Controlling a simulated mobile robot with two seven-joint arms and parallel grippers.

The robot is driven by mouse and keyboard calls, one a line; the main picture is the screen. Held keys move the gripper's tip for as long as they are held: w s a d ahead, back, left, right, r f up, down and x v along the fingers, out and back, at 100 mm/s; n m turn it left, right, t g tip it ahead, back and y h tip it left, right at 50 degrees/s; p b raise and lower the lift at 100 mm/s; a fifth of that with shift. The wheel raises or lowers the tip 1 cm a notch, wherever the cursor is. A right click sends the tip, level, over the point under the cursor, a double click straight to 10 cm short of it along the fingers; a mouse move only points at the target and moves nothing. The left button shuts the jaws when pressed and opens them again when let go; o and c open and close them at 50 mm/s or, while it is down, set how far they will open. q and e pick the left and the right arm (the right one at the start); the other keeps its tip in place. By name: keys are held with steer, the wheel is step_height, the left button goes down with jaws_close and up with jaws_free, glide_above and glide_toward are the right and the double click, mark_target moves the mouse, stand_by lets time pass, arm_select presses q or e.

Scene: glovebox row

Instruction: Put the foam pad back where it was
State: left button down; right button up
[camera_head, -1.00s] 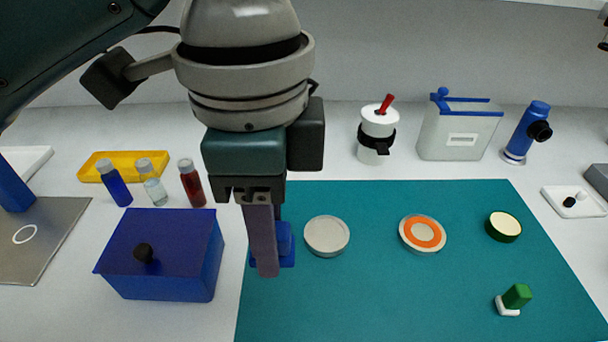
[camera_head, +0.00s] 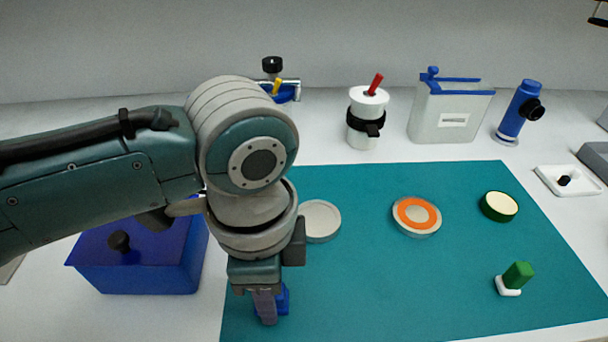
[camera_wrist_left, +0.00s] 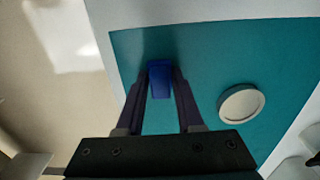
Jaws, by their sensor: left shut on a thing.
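A small blue block (camera_head: 284,298) is at the fingertips of my left gripper (camera_head: 265,305), over the front left part of the teal mat (camera_head: 370,270). In the left wrist view the blue block (camera_wrist_left: 160,80) sits between the two fingers of my left gripper (camera_wrist_left: 160,90), which are shut on it. One finger partly hides it in the head view. I cannot tell for sure that this block is the foam pad, or whether it touches the mat. My right gripper is not in view.
A blue box (camera_head: 150,265) with a black knob stands left of the mat.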

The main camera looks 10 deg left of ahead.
arm_select(q)
steer(key=shift+f, duration=0.15)
steer(key=c, duration=0.5)
jaws_free()
steer(key=shift+c, duration=0.2)
step_height(320, 180, up, 12)
steer(key=p, duration=0.3)
steer(key=s+d+f+n+t+h, duration=0.2)
steer(key=s+n+h, duration=0.1)
steer(key=s+n, duration=0.3)
steer(key=s+a+n+t+y, duration=0.1)
steer(key=s+a+n+y, duration=0.1)
steer(key=s+a+n, duration=0.4)
steer(key=a, duration=0.5)
steer(key=shift+a+n+t+y, duration=0.15)
steer(key=shift+n+t+y, duration=0.15)
steer(key=shift+n+y, duration=0.1)
